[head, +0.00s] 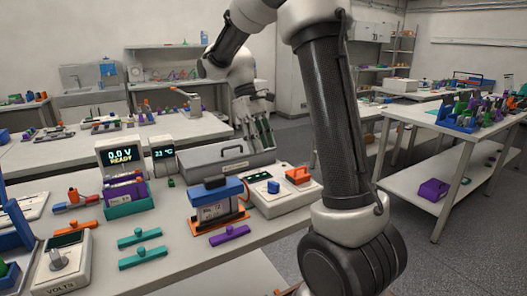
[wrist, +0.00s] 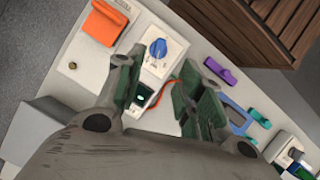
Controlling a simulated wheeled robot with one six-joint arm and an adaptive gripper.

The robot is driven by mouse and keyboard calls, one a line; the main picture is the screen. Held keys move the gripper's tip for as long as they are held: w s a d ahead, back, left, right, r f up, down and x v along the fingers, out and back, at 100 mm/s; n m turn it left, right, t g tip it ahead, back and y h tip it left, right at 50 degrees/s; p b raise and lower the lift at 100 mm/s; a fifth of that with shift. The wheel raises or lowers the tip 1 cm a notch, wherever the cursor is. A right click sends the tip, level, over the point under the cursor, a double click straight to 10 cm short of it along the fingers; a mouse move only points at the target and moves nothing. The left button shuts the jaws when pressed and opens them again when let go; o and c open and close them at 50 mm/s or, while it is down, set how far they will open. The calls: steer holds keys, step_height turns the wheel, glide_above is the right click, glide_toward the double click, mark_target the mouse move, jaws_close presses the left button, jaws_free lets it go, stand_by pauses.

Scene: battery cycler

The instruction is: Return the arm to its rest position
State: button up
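My arm rises at the right of the head view and bends over the bench. My gripper (head: 262,133) hangs pointing down above the back of the bench, by the right end of a grey box with a handle (head: 228,164). In the wrist view my gripper (wrist: 165,88) has its two green-padded fingers apart, with nothing held between them. Beneath it in that view are a white unit with a blue knob (wrist: 158,47) and an orange block (wrist: 103,22).
A blue-topped battery (head: 216,203) sits on an orange tray. The white unit (head: 283,204) stands right of it. A display reads "0.0 V READY" (head: 121,155), behind a teal rack (head: 130,206). Teal bars (head: 140,238) and a purple bar (head: 230,235) lie in front. Floor shows beyond the bench's right edge.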

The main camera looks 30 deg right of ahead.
stand_by(0.4)
steer(key=s+r+m+t+y, duration=0.1)
steer(key=s+r+m+t, duration=0.2)
steer(key=s+t, duration=0.5)
steer(key=s+m, duration=0.1)
steer(key=s, duration=1.2)
steer(key=shift+s+a+r+t+y, duration=0.15)
steer(key=shift+a+r+t+y, duration=0.15)
steer(key=shift+a+r+t, duration=0.1)
